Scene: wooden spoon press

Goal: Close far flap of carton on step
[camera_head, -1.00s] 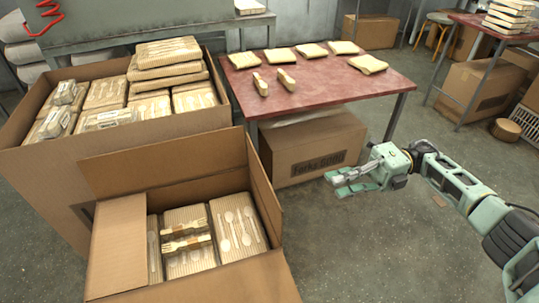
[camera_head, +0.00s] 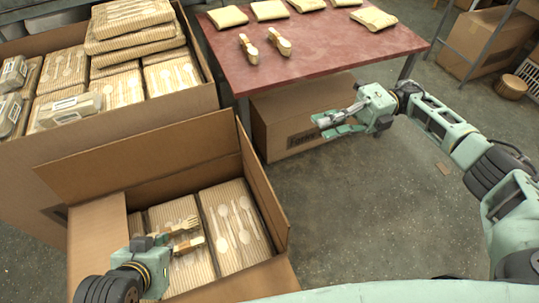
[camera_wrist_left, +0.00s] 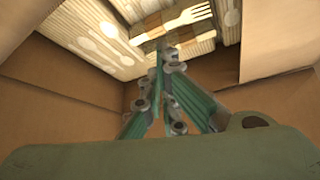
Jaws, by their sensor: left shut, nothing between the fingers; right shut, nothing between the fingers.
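The open carton (camera_head: 215,282) stands low in front of me, holding packs of wooden spoons and forks (camera_head: 238,230). Its far flap (camera_head: 140,155) stands up, leaning away from the opening. Its right flap (camera_head: 264,190) also stands up, and its left flap (camera_head: 97,235) lies folded inward. My left gripper (camera_head: 165,248) is shut and empty over the carton's near left part. In the left wrist view, my left gripper (camera_wrist_left: 168,50) points toward the packs (camera_wrist_left: 95,35) between cardboard walls. My right gripper (camera_head: 325,125) is shut and empty, right of the carton.
A larger carton (camera_head: 110,150) full of packs stands behind the far flap. A red-topped table (camera_head: 330,50) carries several paper packs and cutlery bundles. Another carton (camera_head: 268,120) sits under it. Grey floor (camera_head: 360,220) is free to the right.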

